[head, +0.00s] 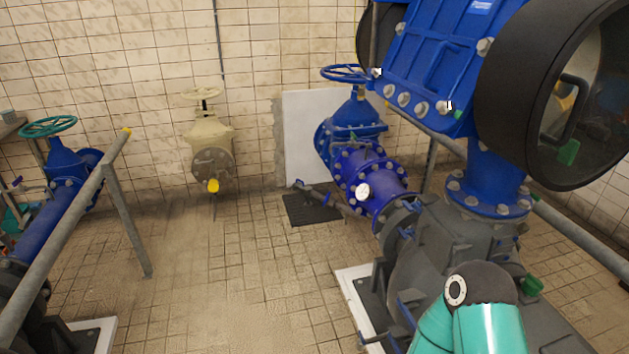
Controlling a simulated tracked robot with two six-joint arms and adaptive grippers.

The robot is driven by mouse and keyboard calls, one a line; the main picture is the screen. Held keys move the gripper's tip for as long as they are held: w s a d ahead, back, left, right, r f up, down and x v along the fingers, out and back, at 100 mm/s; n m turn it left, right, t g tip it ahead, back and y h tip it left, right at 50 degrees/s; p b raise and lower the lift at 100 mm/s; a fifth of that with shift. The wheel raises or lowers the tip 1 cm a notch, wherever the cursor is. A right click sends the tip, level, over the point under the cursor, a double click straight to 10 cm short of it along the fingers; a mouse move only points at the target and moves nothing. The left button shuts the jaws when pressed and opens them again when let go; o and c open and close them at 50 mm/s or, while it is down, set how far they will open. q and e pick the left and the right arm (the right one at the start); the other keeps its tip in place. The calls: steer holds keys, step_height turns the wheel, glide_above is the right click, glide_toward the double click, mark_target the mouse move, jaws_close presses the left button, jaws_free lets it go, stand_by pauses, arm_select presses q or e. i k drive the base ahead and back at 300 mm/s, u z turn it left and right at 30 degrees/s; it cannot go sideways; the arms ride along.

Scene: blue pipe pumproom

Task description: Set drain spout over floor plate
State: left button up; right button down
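A black floor plate (309,212) lies on the tiled floor in front of the white wall panel. A dark grey spout (322,193) comes off the blue pipework and reaches left, low down, across the picture area of the plate. Its end appears above the plate's back part, but I cannot tell how far above it is or whether it is exactly over it. Part of my own teal arm shows at the bottom right, with a dark joint. Neither of my grippers shows in the head view.
A blue flanged pipe with a gauge (362,191) and a blue handwheel (344,73) stand right of the plate. A grey pump body (447,251) fills the right foreground. A grey railing (88,197) stands at left. The floor between is clear.

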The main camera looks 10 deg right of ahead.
mark_target(297, 186)
steer(key=z, duration=0.1)
steer(key=i, duration=1.4)
steer(key=z, duration=0.25)
steer(key=i, duration=1.6)
steer(key=z, duration=0.05)
steer(key=k, duration=0.5)
steer(key=i, duration=0.15)
steer(key=u, duration=1.3)
steer(key=i, duration=1.3)
